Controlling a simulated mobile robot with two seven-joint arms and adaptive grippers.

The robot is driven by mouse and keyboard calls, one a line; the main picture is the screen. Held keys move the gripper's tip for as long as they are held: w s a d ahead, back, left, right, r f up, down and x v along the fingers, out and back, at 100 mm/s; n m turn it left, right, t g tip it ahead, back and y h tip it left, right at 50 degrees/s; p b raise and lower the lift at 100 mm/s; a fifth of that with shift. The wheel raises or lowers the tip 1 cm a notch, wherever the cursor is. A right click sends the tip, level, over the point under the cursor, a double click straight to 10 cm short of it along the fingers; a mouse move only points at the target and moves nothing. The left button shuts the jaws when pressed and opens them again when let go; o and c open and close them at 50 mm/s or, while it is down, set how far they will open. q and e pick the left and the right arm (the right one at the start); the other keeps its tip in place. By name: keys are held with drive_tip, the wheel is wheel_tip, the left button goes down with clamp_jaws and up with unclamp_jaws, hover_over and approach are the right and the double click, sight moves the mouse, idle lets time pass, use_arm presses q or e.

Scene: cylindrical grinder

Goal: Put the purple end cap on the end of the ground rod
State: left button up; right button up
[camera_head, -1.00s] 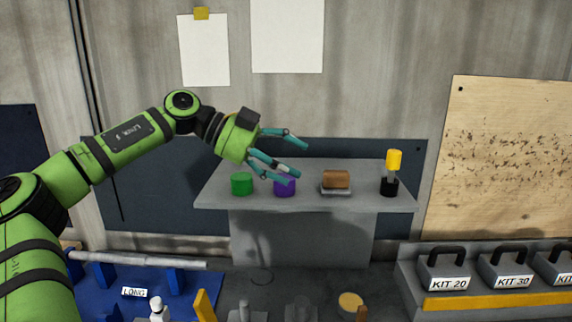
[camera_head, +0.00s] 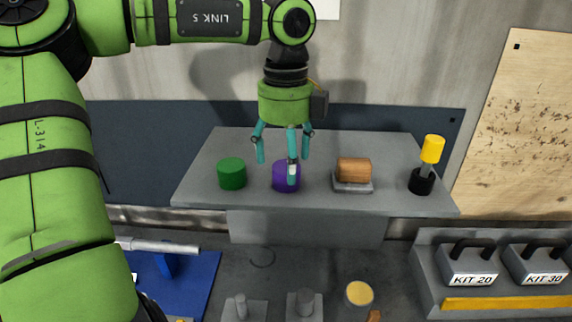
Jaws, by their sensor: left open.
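The purple end cap (camera_head: 280,180) stands on the grey shelf (camera_head: 320,203), between a green cap and a brown block. My left gripper (camera_head: 287,168) points down over the shelf with its teal fingers spread open. One finger hangs in front of the purple cap and hides part of it; I cannot tell whether it touches. A pale rod (camera_head: 160,246), likely the ground rod, lies on the blue stand at the lower left, partly hidden by my left arm. My right gripper is not in view.
A green cap (camera_head: 232,173) stands left of the purple one. A brown block on a grey base (camera_head: 353,171) and a yellow-topped black tool (camera_head: 427,165) stand to the right. Kit boxes (camera_head: 472,266) sit at lower right. Short grey posts (camera_head: 304,304) stand below the shelf.

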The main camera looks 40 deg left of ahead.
use_arm(q)
drive_tip(key=f, duration=0.2)
drive_tip(key=shift+w+a+f, duration=0.3)
drive_tip(key=shift+w+f, duration=0.05)
drive_tip(key=shift+w, duration=0.05)
drive_tip(key=shift+s+d+r, duration=0.1)
drive_tip(key=shift+s+d, duration=0.05)
drive_tip(key=c, duration=1)
drive_tip(key=shift+c, duration=0.2)
